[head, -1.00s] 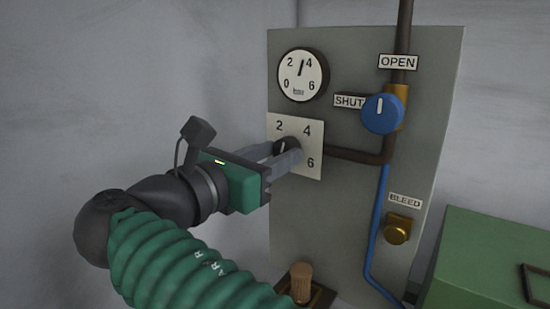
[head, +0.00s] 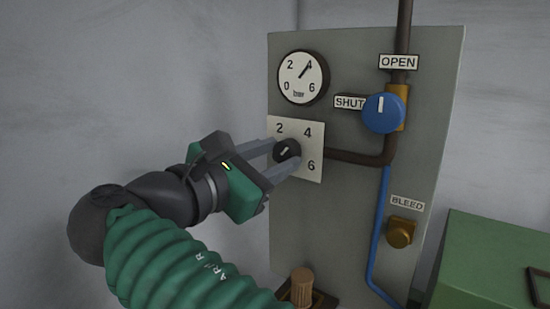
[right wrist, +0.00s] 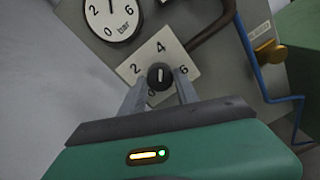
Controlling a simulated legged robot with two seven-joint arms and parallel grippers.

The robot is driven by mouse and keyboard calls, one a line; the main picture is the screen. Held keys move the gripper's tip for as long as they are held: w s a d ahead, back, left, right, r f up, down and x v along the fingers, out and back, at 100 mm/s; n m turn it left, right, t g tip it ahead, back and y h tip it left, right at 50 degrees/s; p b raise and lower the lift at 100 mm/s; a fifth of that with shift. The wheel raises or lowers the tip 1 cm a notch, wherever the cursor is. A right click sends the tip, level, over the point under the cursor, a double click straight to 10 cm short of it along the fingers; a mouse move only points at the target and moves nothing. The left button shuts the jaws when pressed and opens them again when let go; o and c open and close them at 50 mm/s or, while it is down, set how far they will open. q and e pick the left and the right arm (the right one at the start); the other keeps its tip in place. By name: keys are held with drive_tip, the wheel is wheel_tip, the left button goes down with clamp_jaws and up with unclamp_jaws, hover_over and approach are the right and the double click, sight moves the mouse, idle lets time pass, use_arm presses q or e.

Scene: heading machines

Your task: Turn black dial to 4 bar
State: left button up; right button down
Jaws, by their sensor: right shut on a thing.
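The black dial (head: 286,151) sits on a white square plate marked 2, 4, 6 (head: 312,174). Its white mark slants up and right in the head view, toward the 4. In the right wrist view the dial (right wrist: 160,77) has its mark upright, below the 4. My right gripper (head: 287,152) is shut on the dial, one finger on each side. The round bar gauge (head: 302,77) above has its needle pointing up and right, at about the 4. My left gripper is not in view.
A blue knob (head: 383,113) is right of the dial, by the SHUT and OPEN labels. A brass bleed fitting (head: 400,233) is lower right. A dark pipe (head: 352,155) runs right from the plate. A wooden-handled part (head: 302,286) is below, a green box (head: 495,262) at the right.

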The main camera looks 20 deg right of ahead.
drive_tip(key=c, duration=0.9)
unclamp_jaws()
drive_tip(key=shift+w, duration=0.1)
drive_tip(key=shift+a, duration=0.1)
drive_tip(key=p+v, duration=0.6)
drive_tip(key=v, duration=1.1)
drive_tip(key=shift+w, duration=0.2)
drive_tip(key=shift+f, duration=0.1)
